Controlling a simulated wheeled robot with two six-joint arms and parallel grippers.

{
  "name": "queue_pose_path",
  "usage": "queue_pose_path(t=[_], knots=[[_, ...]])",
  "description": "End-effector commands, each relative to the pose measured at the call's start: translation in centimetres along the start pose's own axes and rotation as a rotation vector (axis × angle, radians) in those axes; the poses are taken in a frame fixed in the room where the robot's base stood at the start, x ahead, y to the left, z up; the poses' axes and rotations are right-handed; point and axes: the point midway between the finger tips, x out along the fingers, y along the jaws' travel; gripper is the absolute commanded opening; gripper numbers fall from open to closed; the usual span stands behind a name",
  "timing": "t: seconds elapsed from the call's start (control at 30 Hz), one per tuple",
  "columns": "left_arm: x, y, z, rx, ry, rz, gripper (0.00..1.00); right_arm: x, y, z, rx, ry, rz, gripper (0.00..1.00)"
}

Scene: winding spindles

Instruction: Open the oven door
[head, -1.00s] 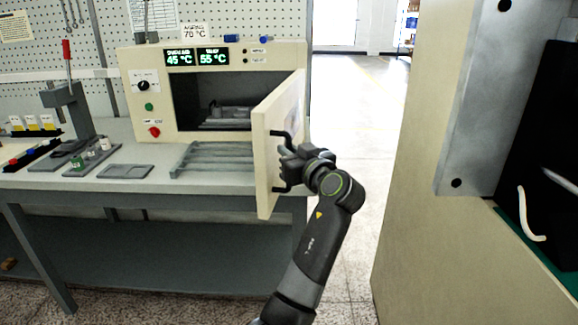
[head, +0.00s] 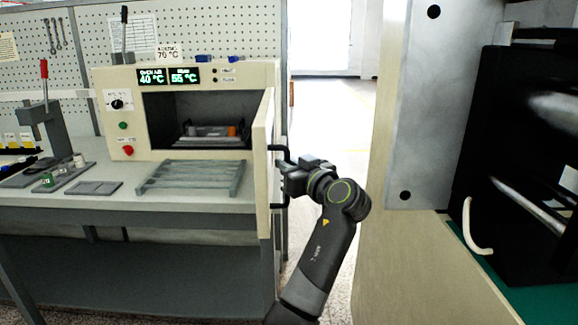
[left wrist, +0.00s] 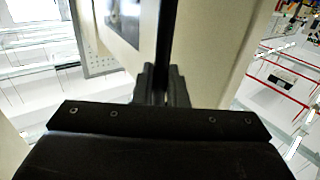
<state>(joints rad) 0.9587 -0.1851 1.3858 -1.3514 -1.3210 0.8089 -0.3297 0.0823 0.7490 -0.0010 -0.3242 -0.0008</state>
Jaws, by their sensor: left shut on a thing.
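The cream oven (head: 215,73) stands on the bench at the back, its display reading 40 °C and 55 °C. Its door (head: 263,165) stands swung wide out from the right side of the opening, seen nearly edge-on. The chamber (head: 185,107) is exposed, with a tray and an orange item inside. My left gripper (head: 285,178) is shut on the black door handle (head: 280,149) on the door's outer face. In the left wrist view the fingers (left wrist: 162,85) close around the dark handle bar (left wrist: 166,40). My right gripper is not in view.
A grey slatted rack (head: 193,177) lies on the bench (head: 110,206) before the oven. A lever press (head: 50,120) stands at the left. A large cream and grey cabinet-like structure (head: 395,240) fills the right side. Floor shows between them.

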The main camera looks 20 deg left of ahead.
Motion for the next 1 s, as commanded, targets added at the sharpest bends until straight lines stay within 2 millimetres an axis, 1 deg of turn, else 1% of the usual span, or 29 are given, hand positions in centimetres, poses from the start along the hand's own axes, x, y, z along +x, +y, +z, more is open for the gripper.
queue_pose_path(t=[0.07,0.1,0.23,0.47,0.57,0.67,0.77,0.9,1.0], knots=[[0.1,0.0,-0.3,-0.003,0.007,0.002,0.00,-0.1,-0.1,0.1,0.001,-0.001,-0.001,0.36],[0.1,0.0,-0.3,-0.003,0.007,0.002,0.14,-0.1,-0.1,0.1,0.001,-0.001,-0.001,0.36],[0.1,0.0,-0.3,-0.002,0.006,0.002,0.30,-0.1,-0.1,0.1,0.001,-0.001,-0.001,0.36],[0.0,0.0,-0.2,-0.002,0.003,0.001,0.30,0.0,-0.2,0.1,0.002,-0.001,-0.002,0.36],[-0.4,0.1,-0.1,-0.003,0.002,0.002,0.30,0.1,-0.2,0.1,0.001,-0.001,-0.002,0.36],[-1.6,0.1,0.1,-0.005,0.001,0.004,0.30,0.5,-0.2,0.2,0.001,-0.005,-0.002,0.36],[-3.3,0.1,0.1,-0.004,0.001,0.005,0.30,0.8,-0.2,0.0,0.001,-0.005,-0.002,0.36],[-5.4,0.1,0.1,-0.003,0.001,0.004,0.30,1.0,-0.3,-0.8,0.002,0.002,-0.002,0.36],[-6.5,0.1,0.1,-0.003,0.002,0.003,0.30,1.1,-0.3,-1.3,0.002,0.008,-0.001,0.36]])
